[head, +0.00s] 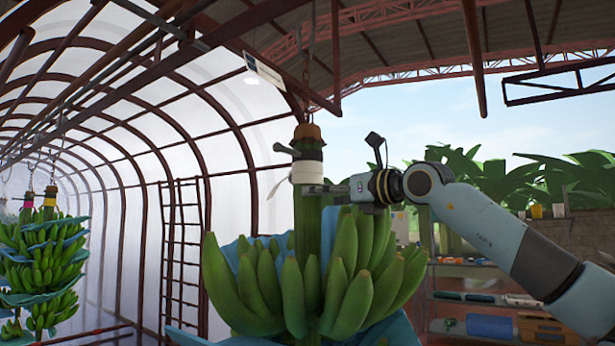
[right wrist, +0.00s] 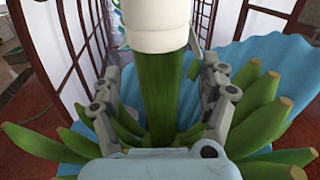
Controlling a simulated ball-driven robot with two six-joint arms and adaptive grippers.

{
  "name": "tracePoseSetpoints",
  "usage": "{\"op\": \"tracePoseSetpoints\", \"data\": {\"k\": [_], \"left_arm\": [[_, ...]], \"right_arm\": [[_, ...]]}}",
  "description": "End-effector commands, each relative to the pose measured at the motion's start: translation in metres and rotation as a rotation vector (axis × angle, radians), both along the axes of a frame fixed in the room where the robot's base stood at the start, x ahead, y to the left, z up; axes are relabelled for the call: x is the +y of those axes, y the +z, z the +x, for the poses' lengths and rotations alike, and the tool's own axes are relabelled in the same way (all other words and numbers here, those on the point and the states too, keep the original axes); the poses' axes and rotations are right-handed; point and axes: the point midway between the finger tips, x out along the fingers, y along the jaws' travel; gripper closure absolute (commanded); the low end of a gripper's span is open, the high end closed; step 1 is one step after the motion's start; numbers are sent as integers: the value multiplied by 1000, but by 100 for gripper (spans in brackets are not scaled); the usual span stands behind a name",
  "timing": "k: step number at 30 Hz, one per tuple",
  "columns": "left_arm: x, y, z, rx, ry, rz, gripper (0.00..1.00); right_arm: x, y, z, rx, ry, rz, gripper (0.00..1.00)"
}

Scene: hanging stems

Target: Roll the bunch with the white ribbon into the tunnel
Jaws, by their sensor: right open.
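The banana bunch (head: 345,285) hangs upright from a chain in the middle of the head view, with blue sheeting behind its fruit. A white ribbon (head: 307,171) is wrapped around its green stem (head: 308,225) near the top. My right gripper (head: 312,189) is at the stem just below the ribbon. In the right wrist view the open fingers (right wrist: 166,95) stand on either side of the stem (right wrist: 165,105), with the white ribbon (right wrist: 160,25) just beyond; whether they touch the stem is unclear. The tunnel (head: 120,140) has curved ribs and pale walls at left. My left gripper is not in view.
Other bunches (head: 42,260) hang at the left inside the tunnel, with pink and yellow ribbons. An overhead rail (head: 165,25) runs toward the tunnel. A ladder (head: 181,255) stands by the tunnel wall. Shelves (head: 470,285) with items stand at the right.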

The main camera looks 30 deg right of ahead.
Motion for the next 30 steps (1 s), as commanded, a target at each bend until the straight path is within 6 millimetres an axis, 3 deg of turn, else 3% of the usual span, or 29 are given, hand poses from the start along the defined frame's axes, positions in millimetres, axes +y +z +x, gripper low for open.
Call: {"op": "tracePoseSetpoints", "data": {"k": [1,3,10,22,30], "left_arm": [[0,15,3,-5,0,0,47],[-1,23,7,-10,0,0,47],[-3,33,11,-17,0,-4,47],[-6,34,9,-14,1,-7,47],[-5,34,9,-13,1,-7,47]], "right_arm": [[3,7,8,2,3,9,22],[5,6,20,-1,1,8,22],[10,1,49,0,0,4,22],[12,-1,57,1,1,-1,22],[12,-1,56,1,1,-1,58]]}}
